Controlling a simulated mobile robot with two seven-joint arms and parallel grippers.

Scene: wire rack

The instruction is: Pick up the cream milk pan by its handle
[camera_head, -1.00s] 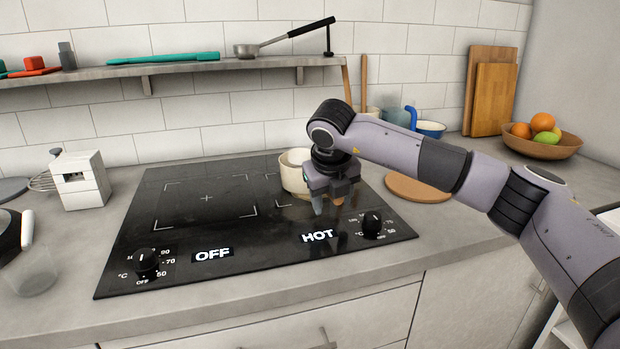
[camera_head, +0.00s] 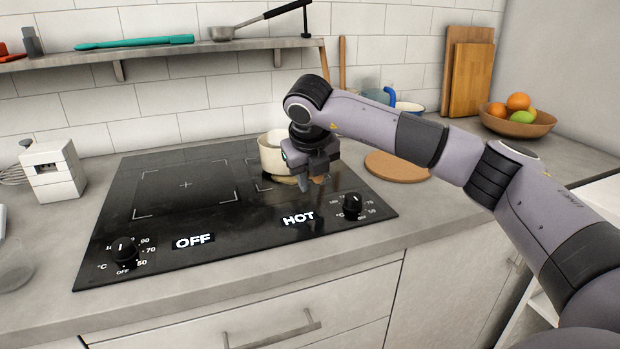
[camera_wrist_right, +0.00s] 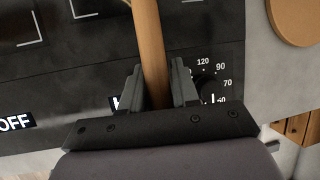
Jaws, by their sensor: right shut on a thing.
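The cream milk pan (camera_head: 270,158) is at the back right of the black cooktop, partly hidden behind my right gripper. My right gripper (camera_head: 313,182) points down at the near right side of the pan. In the right wrist view, the pan's brown wooden handle (camera_wrist_right: 148,45) runs between the two fingers of my right gripper (camera_wrist_right: 158,90), which are shut on it. The pan's body is outside that view. I cannot tell whether the pan's base touches the cooktop. My left gripper is not in view.
The cooktop (camera_head: 210,222) has OFF and HOT labels and two knobs. A round wooden board (camera_head: 398,166) lies to its right. A fruit bowl (camera_head: 510,122) and cutting boards (camera_head: 470,80) stand at the back right.

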